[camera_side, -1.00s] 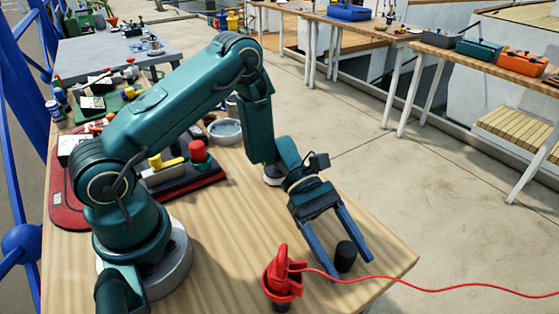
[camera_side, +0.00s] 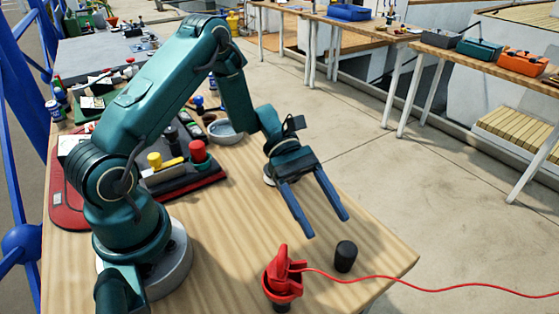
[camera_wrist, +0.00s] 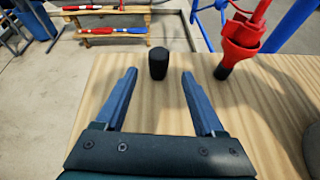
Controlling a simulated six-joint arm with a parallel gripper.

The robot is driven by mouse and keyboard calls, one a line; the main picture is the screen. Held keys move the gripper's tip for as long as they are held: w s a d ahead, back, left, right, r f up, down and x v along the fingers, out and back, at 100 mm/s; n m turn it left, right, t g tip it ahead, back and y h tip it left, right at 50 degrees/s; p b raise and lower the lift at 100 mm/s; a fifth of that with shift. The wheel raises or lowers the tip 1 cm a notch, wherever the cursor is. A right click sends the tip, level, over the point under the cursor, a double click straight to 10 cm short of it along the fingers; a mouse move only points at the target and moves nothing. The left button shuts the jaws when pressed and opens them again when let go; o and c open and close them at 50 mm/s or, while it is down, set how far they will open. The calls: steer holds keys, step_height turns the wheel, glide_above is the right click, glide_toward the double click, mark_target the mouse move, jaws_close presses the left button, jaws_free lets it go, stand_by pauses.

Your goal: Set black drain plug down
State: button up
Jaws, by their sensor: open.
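The black drain plug (camera_side: 345,256) stands upright on the wooden table near its front right corner. It also shows in the wrist view (camera_wrist: 158,63), beyond the fingertips and between their lines. My gripper (camera_side: 328,228) is open and empty, with its two blue fingers apart. It is behind and to the left of the plug in the side view, clear of it. The open fingers also show in the wrist view (camera_wrist: 159,76). Nothing hides the plug.
A red plug-like fitting (camera_side: 283,276) with a red cable stands close to the drain plug, at the table's front edge. A tray (camera_side: 190,185) with red and yellow knobs and a grey bowl (camera_side: 226,131) lie farther back. The wooden table (camera_side: 235,235) is bare between.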

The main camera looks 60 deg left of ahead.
steer(key=s+a+r+m+t+y, duration=0.6)
steer(key=s+r+m+y, duration=0.5)
steer(key=m, duration=0.5)
steer(key=shift+s+a+r+m+t+y, duration=0.3)
steer(key=shift+a+r+y, duration=0.3)
steer(key=shift+y, duration=0.6)
